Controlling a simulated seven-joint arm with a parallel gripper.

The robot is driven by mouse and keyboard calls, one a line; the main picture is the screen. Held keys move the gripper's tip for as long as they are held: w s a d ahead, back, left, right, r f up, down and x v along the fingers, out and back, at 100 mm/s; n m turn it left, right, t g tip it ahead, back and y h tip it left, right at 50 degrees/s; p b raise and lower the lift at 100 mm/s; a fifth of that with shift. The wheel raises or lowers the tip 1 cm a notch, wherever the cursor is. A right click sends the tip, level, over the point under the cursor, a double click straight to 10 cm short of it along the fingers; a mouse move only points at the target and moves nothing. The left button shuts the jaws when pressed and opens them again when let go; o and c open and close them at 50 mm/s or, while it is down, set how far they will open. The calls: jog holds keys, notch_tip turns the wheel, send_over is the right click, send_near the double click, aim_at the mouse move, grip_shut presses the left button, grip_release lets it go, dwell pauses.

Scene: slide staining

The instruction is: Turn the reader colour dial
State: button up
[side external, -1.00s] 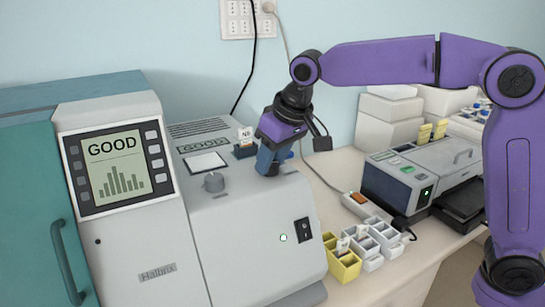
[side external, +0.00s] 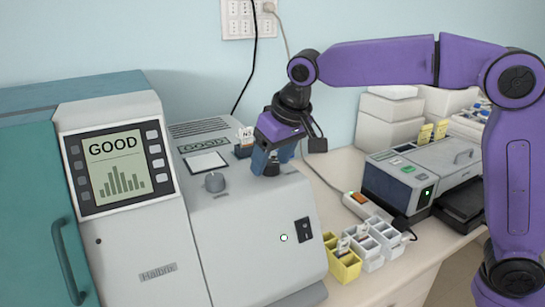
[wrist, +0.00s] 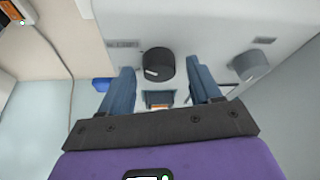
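A dark round dial (wrist: 158,65) with a white pointer mark sits on the grey reader (side external: 240,225). A second, grey dial (wrist: 250,65) is beside it; it also shows in the side view (side external: 214,182), left of my gripper. I cannot tell from the labels which is the colour dial. My gripper (wrist: 162,74) points down at the dark dial, one blue finger on either side of it, with gaps showing in the wrist view. In the side view my gripper (side external: 269,168) is low over the reader's top, and the dark dial is partly hidden between the fingers.
The reader's screen (side external: 118,165) shows GOOD with a bar graph. A slide holder (side external: 244,147) stands behind the dials. A rocker switch (side external: 303,230) is on the front. Yellow and white racks (side external: 345,262) and another device (side external: 400,185) stand to the right.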

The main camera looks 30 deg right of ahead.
jog(key=v, duration=1.7)
jog(key=shift+r, duration=0.2)
jog(key=s+d+f+n+g, duration=0.1)
jog(key=s+d+f+n, duration=0.2)
jog(key=s+d+f, duration=0.3)
jog(key=s+d+f+n+g, duration=0.1)
jog(key=s+d+f+n, duration=0.2)
jog(key=s+f, duration=0.9)
jog(key=s+d+f+n+g, duration=0.2)
jog(key=s+d+f+n, duration=0.1)
jog(key=s+d+f, duration=0.6)
jog(key=shift+s+d+f+n+h, duration=0.35)
jog(key=shift+s+f+n+h, duration=0.1)
jog(key=shift+f, duration=0.2)
